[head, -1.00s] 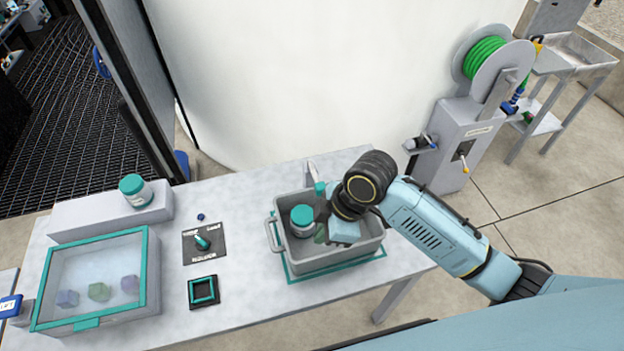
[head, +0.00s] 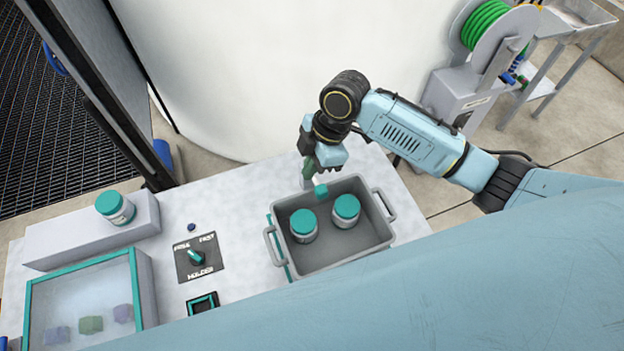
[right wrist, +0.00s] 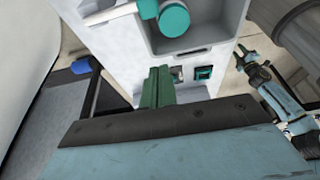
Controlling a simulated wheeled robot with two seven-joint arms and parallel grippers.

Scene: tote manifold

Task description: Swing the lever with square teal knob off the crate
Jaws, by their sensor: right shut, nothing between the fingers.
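The square teal knob (head: 321,191) of the lever shows over the crate's far side in the head view. The lever's arm is mostly hidden by my gripper. The grey crate (head: 383,238) stands on the table and holds two teal-lidded jars. My right gripper (head: 308,172) is shut and empty, just beyond the crate's far rim, close behind and left of the knob; I cannot tell whether it touches the lever. The right wrist view shows the green fingers (right wrist: 157,88) together, with the crate (right wrist: 195,42) beyond them.
A jar (head: 115,208) stands on a raised ledge at the left. A clear-topped box (head: 143,290), a dial panel (head: 199,257) and a black pad with a teal square (head: 203,303) are left of the crate. A large white tank (head: 230,80) rises behind the table.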

